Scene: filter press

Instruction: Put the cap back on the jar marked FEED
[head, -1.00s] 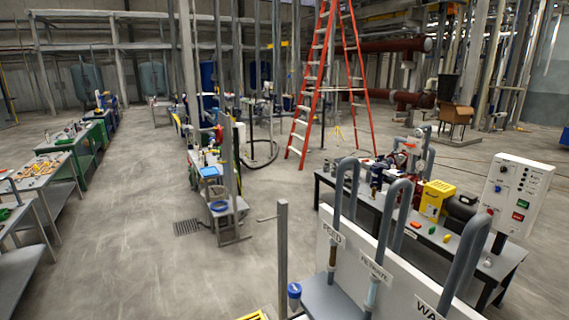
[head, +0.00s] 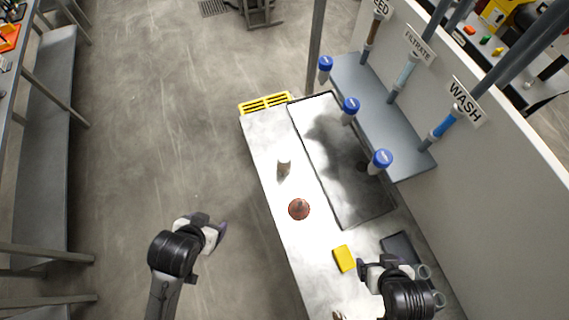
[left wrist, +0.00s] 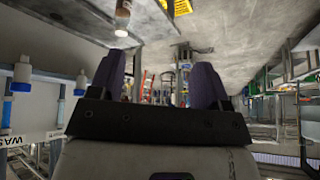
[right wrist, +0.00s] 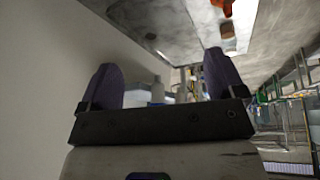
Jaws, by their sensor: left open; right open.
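A small jar with brownish contents (head: 284,168) stands on the white bench left of the sink; I cannot read any marking on it. A round reddish-brown thing (head: 299,208) lies nearer me; I cannot tell whether it is the cap. Three blue caps, far (head: 326,63), middle (head: 350,105) and near (head: 380,158), top pale containers along the shelf's front edge. The FEED sign (head: 381,8) is on the panel above a brown-filled tube. My left gripper (head: 211,230) is open and empty over the floor left of the bench. My right gripper (head: 376,266) is open and empty near the yellow block.
A sink (head: 352,205) is set in the bench (head: 262,135). A yellow block (head: 344,258) lies near its front corner. A grey shelf (head: 375,105) and white panel (head: 500,130) bound the right side. The floor to the left is clear.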

